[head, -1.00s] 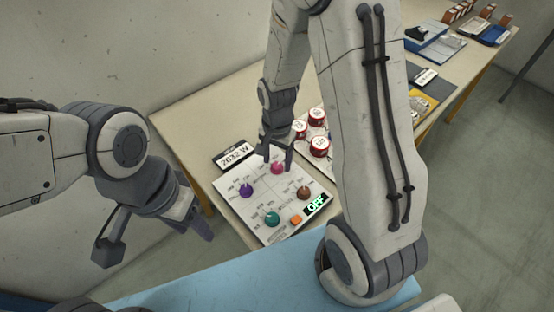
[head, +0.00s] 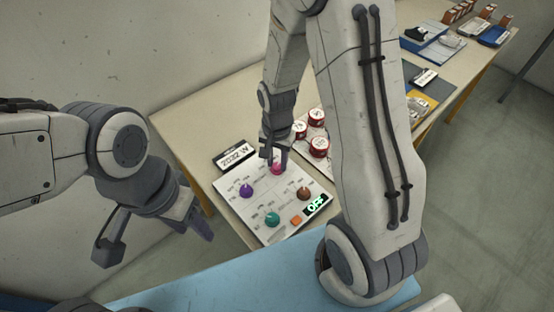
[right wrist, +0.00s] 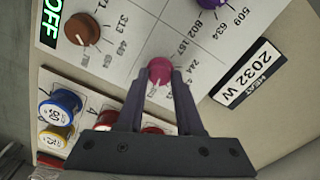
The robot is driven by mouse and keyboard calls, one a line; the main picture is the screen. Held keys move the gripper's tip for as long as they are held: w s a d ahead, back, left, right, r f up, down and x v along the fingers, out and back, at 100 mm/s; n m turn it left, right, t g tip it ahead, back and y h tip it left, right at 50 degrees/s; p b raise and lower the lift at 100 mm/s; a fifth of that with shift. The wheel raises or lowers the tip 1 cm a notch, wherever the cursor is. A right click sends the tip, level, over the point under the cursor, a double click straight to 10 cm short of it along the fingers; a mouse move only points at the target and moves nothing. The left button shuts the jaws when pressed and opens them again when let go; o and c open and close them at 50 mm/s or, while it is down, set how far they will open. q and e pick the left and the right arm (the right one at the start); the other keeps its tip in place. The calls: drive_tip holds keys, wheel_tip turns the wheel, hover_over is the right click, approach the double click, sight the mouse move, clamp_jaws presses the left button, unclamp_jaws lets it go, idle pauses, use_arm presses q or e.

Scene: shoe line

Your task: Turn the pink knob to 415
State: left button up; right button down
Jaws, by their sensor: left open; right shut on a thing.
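The pink knob (head: 277,169) is at the far corner of the white control panel (head: 252,212). My right gripper (head: 275,158) is on it from above. In the right wrist view, the pink knob (right wrist: 160,71) sits between the fingertips of the right gripper (right wrist: 160,80), which is shut on it. My left gripper (head: 155,240) is open and empty, off to the left of the panel.
The panel also bears a purple knob (head: 246,190), a teal knob (head: 272,219), a brown knob (head: 303,193), an orange button (head: 296,220) and a green "OFF" display (head: 316,205). Red-rimmed spools (head: 318,147) stand close beside my right gripper.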

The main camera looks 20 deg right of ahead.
sight(277, 165)
drive_tip(key=n+p, duration=0.1)
drive_tip(key=n, duration=0.7)
drive_tip(key=shift+p, duration=0.3)
drive_tip(key=n+p, duration=0.1)
drive_tip(key=n, duration=0.5)
drive_tip(key=shift+n, duration=0.4)
drive_tip(key=c, duration=0.6)
unclamp_jaws()
drive_tip(key=shift+o, duration=0.2)
wheel_tip(277, 165, up, 10)
drive_tip(key=shift+r, duration=0.25)
